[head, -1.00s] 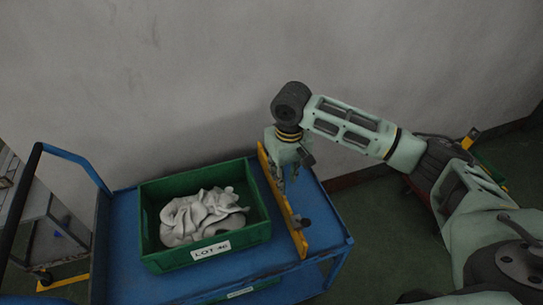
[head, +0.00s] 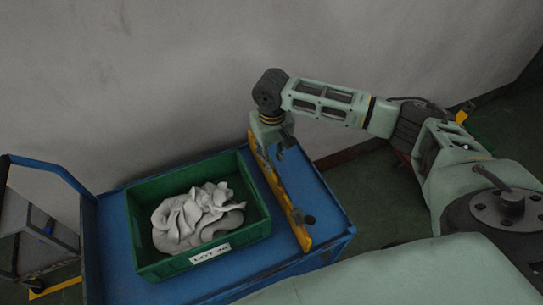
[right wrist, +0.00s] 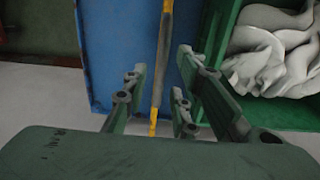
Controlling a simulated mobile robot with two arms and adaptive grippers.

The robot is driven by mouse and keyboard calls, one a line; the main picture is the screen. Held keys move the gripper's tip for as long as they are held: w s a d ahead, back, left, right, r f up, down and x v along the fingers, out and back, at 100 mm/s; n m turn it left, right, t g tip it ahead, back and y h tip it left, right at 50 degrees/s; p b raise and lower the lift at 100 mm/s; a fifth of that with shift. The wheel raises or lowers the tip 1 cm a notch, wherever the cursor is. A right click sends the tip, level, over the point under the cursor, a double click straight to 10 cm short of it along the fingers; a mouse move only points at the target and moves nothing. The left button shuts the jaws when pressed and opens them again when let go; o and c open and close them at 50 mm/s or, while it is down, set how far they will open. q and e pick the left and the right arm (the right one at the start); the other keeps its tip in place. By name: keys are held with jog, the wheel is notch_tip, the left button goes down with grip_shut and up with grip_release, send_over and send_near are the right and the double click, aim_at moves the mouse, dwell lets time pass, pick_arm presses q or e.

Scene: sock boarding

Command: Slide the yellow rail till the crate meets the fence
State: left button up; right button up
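The green crate (head: 148,262) with a LOT label holds crumpled grey-white socks (head: 198,215) on the blue cart's top. The yellow rail (head: 278,188) lies on the deck to the crate's right, with a strip of blue deck between them. A dark knob (head: 309,220) sits near its front end. My right gripper (head: 280,148) is over the rail's far part. In the right wrist view its open fingers (right wrist: 158,95) stand on either side of the rail (right wrist: 162,60), with gaps showing. My left gripper is out of view. I cannot pick out the fence.
The blue cart (head: 335,222) stands against a grey wall (head: 150,70), its handle (head: 50,168) at the left. A grey wheeled unit (head: 45,250) stands on the floor at far left. Bare deck shows left of the crate and right of the rail.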

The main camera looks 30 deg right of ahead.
jog(key=shift+f, duration=0.5)
jog(key=shift+c, duration=0.4)
grip_shut()
